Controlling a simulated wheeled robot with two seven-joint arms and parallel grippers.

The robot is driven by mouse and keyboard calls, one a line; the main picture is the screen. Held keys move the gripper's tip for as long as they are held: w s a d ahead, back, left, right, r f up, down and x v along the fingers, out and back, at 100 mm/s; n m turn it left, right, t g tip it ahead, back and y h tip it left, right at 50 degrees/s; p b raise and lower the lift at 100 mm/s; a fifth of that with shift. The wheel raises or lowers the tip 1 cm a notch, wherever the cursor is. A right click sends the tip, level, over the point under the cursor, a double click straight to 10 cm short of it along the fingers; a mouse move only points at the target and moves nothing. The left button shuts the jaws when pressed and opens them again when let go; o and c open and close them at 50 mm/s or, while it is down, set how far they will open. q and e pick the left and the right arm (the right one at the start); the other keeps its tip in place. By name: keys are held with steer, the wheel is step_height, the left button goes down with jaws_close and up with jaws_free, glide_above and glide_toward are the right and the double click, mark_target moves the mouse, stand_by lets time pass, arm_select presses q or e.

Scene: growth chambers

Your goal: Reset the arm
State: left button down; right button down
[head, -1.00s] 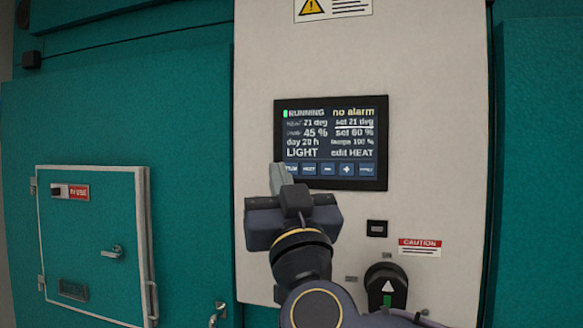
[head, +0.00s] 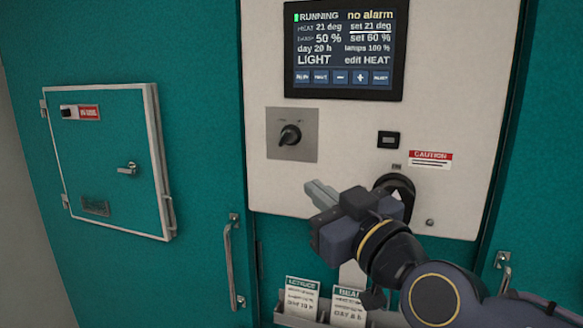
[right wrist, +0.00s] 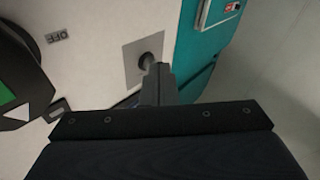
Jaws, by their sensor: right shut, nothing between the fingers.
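My right gripper (head: 318,194) is in the head view, in front of the lower part of the white control panel (head: 440,60). Its fingers are shut with nothing between them and point up and left, below the black rotary switch (head: 290,134). In the right wrist view the shut fingers (right wrist: 158,82) overlap the lower edge of the switch plate (right wrist: 132,62); I cannot tell how far apart they are in depth. The gripper partly hides a large dark knob (head: 400,186). My left gripper is not in view.
The screen (head: 345,50) reads RUNNING and no alarm. A small teal door (head: 110,180) with a latch is at left. The large knob's green face (right wrist: 8,100) shows in the wrist view.

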steer(key=s+d+f+m+g+h, duration=0.25)
steer(key=d+f, duration=0.25)
steer(key=f, duration=0.4)
steer(key=s+d+f+m+g+h, duration=0.1)
steer(key=s+d+f+g+h, duration=0.15)
steer(key=d+f, duration=0.4)
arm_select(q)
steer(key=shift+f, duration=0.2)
arm_select(e)
steer(key=s+d+f+m+g, duration=0.2)
steer(key=s+f+m+g, duration=0.1)
steer(key=s+f, duration=0.4)
steer(key=s+d+f+m+g+h, duration=0.1)
steer(key=s+d+f+m+g, duration=0.1)
steer(key=s+f, duration=0.6)
step_height(320, 180, down, 4)
steer(key=shift+s+d+r+m+g, duration=0.15)
steer(key=shift+d+r+m+g, duration=0.15)
steer(key=shift+m+g, duration=0.4)
steer(key=shift+n, duration=0.25)
